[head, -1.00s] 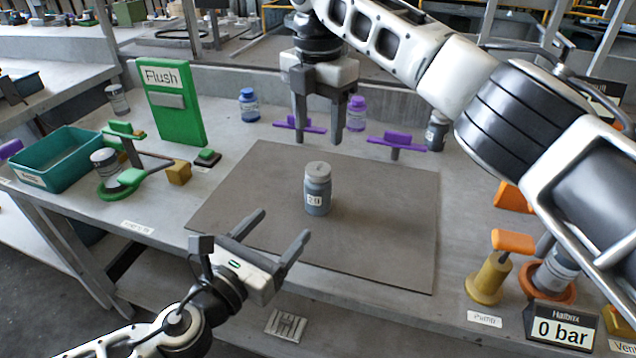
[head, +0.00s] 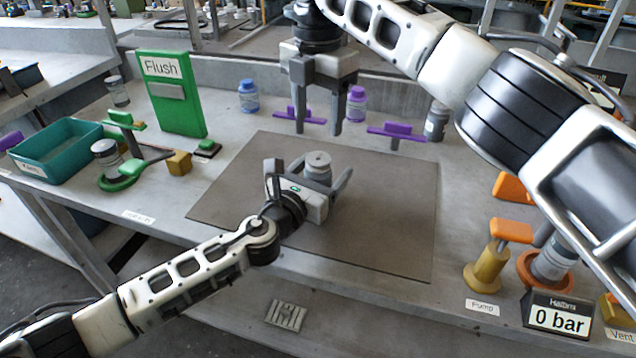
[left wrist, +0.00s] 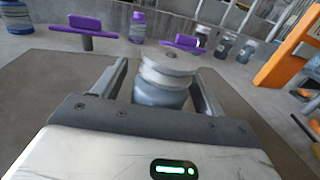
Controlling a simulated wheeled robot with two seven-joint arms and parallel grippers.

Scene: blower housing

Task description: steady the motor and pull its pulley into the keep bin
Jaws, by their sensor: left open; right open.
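The motor (head: 317,176) stands upright on the brown mat (head: 390,205), a blue-grey cylinder with a pale grooved pulley (head: 318,160) on top. My left gripper (head: 322,178) is open with its fingers on either side of the motor. In the left wrist view the motor body (left wrist: 160,94) and pulley (left wrist: 168,66) sit between the fingers, with a gap visible at the right finger. My right gripper (head: 317,130) is open and empty, pointing down behind the motor. The teal keep bin (head: 58,165) stands at the left of the bench.
A green Flush panel (head: 172,95) and a green holder (head: 125,180) stand at left. Purple-handled fittings (head: 397,131) and bottles (head: 248,97) line the back. Orange and yellow pump parts (head: 484,265) and a 0 bar display (head: 558,317) are at right. The mat's right side is clear.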

